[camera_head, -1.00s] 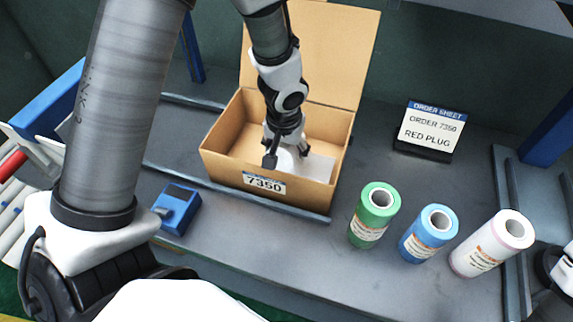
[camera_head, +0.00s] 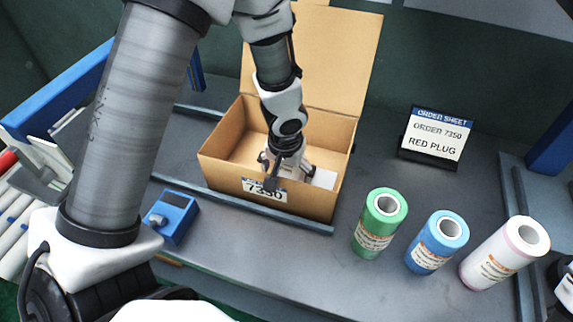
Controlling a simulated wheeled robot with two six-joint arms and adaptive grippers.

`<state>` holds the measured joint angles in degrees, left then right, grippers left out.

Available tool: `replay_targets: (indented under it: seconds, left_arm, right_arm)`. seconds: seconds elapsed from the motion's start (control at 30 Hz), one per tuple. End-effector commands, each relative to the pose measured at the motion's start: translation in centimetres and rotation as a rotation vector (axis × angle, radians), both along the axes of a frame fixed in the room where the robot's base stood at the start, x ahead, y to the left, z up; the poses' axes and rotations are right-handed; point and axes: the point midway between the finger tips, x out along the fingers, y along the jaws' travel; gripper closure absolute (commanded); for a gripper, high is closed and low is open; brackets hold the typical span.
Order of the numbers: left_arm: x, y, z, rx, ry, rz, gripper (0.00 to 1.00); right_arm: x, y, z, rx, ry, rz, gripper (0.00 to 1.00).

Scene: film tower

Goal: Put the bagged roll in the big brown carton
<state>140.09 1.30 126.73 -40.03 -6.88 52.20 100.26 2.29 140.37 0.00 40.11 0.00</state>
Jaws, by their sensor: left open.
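The big brown carton (camera_head: 222,168) stands open on the bench, its back flap raised and a 7350 label (camera_head: 264,190) on its front. My left gripper (camera_head: 286,176) points down at the carton's opening, with its fingers apart. One dark finger overlaps the top of the label in the picture. A pale shape shows between and behind the fingers inside the carton; I cannot tell whether it is the bagged roll. A flat white piece (camera_head: 325,179) lies inside at the right. No bagged roll shows clearly elsewhere. My right gripper is not clearly in view.
A green roll (camera_head: 374,237), a blue roll (camera_head: 431,255) and a white roll with a pinkish rim (camera_head: 492,267) stand right of the carton. An order sheet (camera_head: 437,133) reads RED PLUG. A blue device (camera_head: 173,216) sits front left. A dark rail runs before the carton.

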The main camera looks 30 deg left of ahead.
Motion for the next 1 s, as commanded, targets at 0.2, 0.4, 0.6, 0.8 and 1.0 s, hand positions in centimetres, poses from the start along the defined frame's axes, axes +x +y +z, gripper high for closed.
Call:
replay_targets:
  seconds: [0.2, 0.4, 0.6, 0.8, 1.0]
  left_arm:
    - [-0.5, -0.2, 4.8, 0.0, -0.002, 0.0, 0.06]
    - [-1.2, -0.5, 9.7, 0.0, -0.002, 0.001, 0.06]
    - [-1.6, -0.7, 11.8, 0.0, -0.002, 0.0, 0.06]
    - [-1.7, -0.7, 11.7, 0.0, 0.0, 0.0, 0.06]
    - [-1.6, -0.7, 11.7, 0.0, -0.001, 0.0, 0.06]
  right_arm:
    - [0.0, 0.0, 3.6, 0.0, 0.0, 0.0, 0.6]
    - [0.0, 0.0, 6.7, 0.0, -0.001, 0.0, 0.6]
    - [0.0, 0.0, 7.2, 0.0, 0.0, 0.0, 0.6]
    - [0.0, 0.0, 7.1, 0.0, 0.0, 0.0, 0.6]
    - [0.0, 0.0, 7.1, 0.0, 0.0, 0.0, 0.6]
